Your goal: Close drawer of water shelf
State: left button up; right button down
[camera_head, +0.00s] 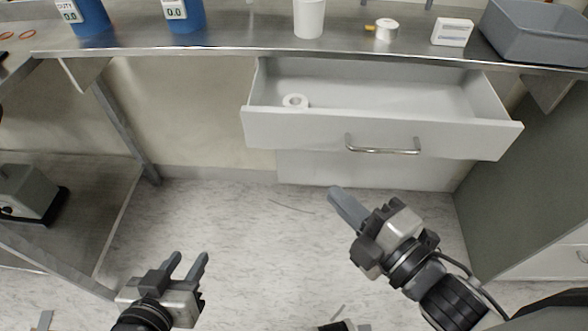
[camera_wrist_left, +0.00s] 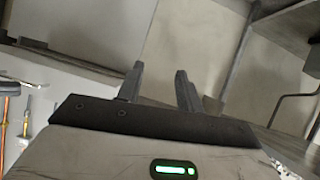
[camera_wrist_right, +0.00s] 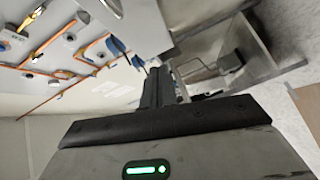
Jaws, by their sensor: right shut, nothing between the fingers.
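The white drawer (camera_head: 270,131) under the steel counter stands pulled open, with a metal bar handle (camera_head: 383,147) on its front. A white roll (camera_head: 295,101) lies inside it at the left. My right gripper (camera_head: 340,198) is shut and empty, below and in front of the drawer front, left of the handle in the picture and apart from it. Its closed fingers also show in the right wrist view (camera_wrist_right: 157,86). My left gripper (camera_head: 188,262) is open and empty over the floor at the lower left, well away from the drawer. Its parted fingers show in the left wrist view (camera_wrist_left: 158,85).
The steel counter (camera_head: 240,45) carries blue containers (camera_head: 184,15), a white cup (camera_head: 309,18), a tape roll (camera_head: 386,30), a small white box (camera_head: 452,32) and a grey bin (camera_head: 537,32). A steel frame table stands at the left. A grey cabinet (camera_head: 525,190) stands at the right. The floor between is mostly clear.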

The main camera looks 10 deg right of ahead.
jog(key=n+y, duration=0.1)
jog(key=n, duration=0.2)
send_near(281, 133)
jog(key=w+a, duration=0.1)
jog(key=a, duration=0.3)
jog(key=w, duration=0.3)
jog(key=shift+w+d+f+y, duration=0.2)
jog(key=shift+d+y, duration=0.1)
jog(key=shift+d, duration=0.1)
jog(key=shift+w+d, duration=0.1)
jog(key=shift+w, duration=0.25)
jog(key=shift+w+d, duration=0.1)
